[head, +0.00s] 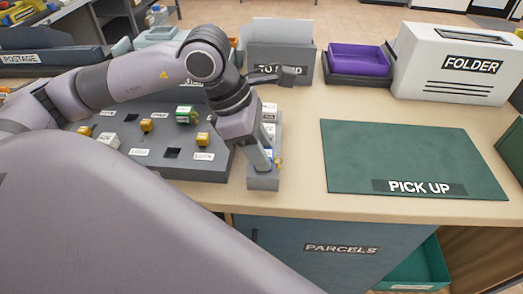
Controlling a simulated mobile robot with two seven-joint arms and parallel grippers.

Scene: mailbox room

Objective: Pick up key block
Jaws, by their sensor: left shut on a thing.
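My left gripper (265,162) points down at the front end of a narrow grey rack (262,184) on the counter. It is shut on a small key block (278,161), mostly hidden by the fingers; a yellowish bit shows at their right side. I cannot tell whether the block still touches the rack. More white blocks (269,112) stand farther back in the rack. My right gripper is not in view.
Left of the rack is a dark sloped board (165,158) with labelled slots and several small blocks. A green PICK UP mat (410,155) lies clear at right. Behind are a grey bin (280,52), a purple tray (358,58) and a white FOLDER machine (455,62).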

